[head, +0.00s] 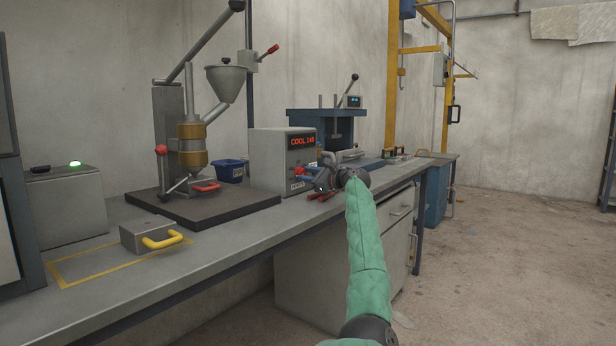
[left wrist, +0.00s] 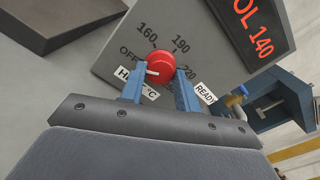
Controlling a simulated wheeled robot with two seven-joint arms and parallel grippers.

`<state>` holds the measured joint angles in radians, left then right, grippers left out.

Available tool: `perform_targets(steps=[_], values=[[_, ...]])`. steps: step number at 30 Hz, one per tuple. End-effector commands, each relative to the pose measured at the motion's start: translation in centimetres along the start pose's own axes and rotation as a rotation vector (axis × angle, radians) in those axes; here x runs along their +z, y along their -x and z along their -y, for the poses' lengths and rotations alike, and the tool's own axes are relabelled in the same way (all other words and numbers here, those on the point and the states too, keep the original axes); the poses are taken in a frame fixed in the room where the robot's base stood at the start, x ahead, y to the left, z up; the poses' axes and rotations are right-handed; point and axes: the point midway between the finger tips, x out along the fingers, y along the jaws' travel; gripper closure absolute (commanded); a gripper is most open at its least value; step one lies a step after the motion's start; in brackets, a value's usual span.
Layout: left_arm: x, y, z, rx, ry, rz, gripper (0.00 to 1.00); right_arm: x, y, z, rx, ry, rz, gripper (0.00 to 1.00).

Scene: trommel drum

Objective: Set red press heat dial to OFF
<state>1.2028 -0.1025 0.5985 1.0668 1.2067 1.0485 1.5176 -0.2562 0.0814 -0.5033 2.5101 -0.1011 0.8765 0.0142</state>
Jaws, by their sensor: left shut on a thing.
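The red heat dial (left wrist: 160,67) is on the sloping grey face of the control box (head: 272,160), whose red display (head: 302,141) reads COOL 140. In the left wrist view the labels OFF, 160, 190 and 220 run around the dial. A white pointer mark shows on its left side, near the OFF and HEAT °C labels; its exact setting is hard to tell. My left gripper (left wrist: 160,82) is shut on the dial, with one blue finger on each side. In the head view my left gripper (head: 318,178) is at the front of the box. My right gripper is not in view.
A press with a funnel (head: 226,82) stands on a dark base to the left. Red-handled tools (head: 322,197) lie on the bench (head: 235,240) below my gripper. A yellow-handled grey block (head: 148,234) sits at the front left. The floor at the right is clear.

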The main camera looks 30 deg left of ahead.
Motion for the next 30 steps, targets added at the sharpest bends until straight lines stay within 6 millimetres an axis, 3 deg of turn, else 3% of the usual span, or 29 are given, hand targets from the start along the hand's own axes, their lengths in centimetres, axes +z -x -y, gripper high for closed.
perform_targets(steps=[2, 3, 6, 20, 30], values=[[-0.2, 0.0, -0.1, 0.001, -0.001, -0.002, 0.91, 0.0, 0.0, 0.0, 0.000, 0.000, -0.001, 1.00], [-0.2, 0.0, -0.1, 0.001, -0.001, -0.002, 0.64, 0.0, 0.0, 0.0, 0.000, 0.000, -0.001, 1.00], [-0.2, 0.0, -0.1, 0.000, -0.001, -0.001, 0.46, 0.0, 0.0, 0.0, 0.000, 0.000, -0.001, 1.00], [0.0, 0.9, 0.1, -0.001, -0.002, -0.001, 0.46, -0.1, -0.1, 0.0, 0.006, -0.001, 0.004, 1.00], [0.0, 5.7, 0.1, -0.001, -0.001, -0.002, 0.46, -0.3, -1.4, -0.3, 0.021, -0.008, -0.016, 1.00]])
